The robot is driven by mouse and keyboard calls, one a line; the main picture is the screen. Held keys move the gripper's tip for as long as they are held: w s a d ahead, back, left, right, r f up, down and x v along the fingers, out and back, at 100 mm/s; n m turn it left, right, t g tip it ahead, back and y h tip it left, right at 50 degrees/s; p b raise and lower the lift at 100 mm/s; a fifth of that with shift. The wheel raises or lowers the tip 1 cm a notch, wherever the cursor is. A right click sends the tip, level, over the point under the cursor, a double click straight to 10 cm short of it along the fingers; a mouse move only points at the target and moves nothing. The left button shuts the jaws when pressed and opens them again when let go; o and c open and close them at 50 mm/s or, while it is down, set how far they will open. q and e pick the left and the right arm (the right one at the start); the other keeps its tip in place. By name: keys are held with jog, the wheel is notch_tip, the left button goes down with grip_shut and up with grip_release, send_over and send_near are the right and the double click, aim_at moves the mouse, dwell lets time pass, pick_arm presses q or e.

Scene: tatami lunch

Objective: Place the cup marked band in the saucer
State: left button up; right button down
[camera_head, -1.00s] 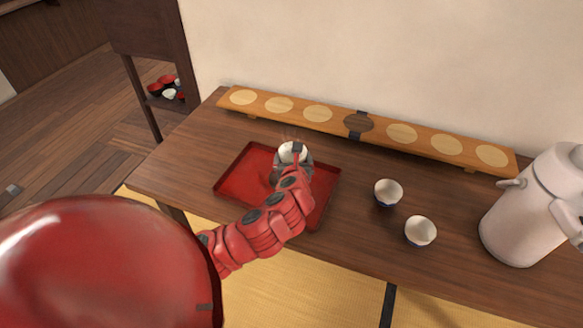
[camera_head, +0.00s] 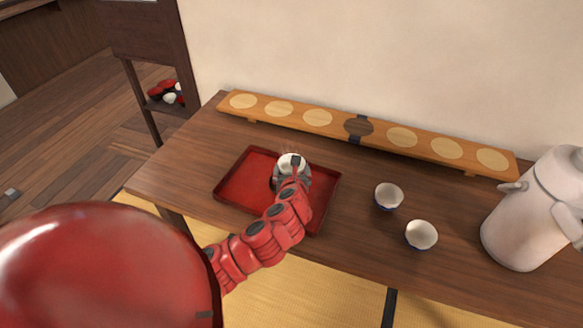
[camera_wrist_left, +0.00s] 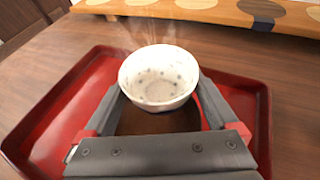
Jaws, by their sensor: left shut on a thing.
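My left gripper (camera_head: 291,172) is shut on a small white cup (camera_head: 291,162) over the red tray. In the left wrist view the cup (camera_wrist_left: 158,76) sits between the two grey fingers, its pale inside speckled with grey spots and faint steam above it. Its outer wall is mostly hidden, so I cannot see a band. A dark brown round surface (camera_wrist_left: 160,122), which looks like a saucer, shows below the cup between the fingers. The gripper hides most of it, and I cannot tell whether the cup touches it. My right gripper is not in view.
The red tray (camera_head: 235,191) lies on the wooden table (camera_head: 170,177). Two white cups with blue outsides, one (camera_head: 388,196) and another (camera_head: 421,235), stand right of it. A pale pot (camera_head: 525,225) stands far right. A long board with round spots (camera_head: 290,113) lies behind.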

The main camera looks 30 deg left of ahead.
pick_arm(q)
jog(key=shift+f, duration=0.15)
jog(key=o, duration=1.1)
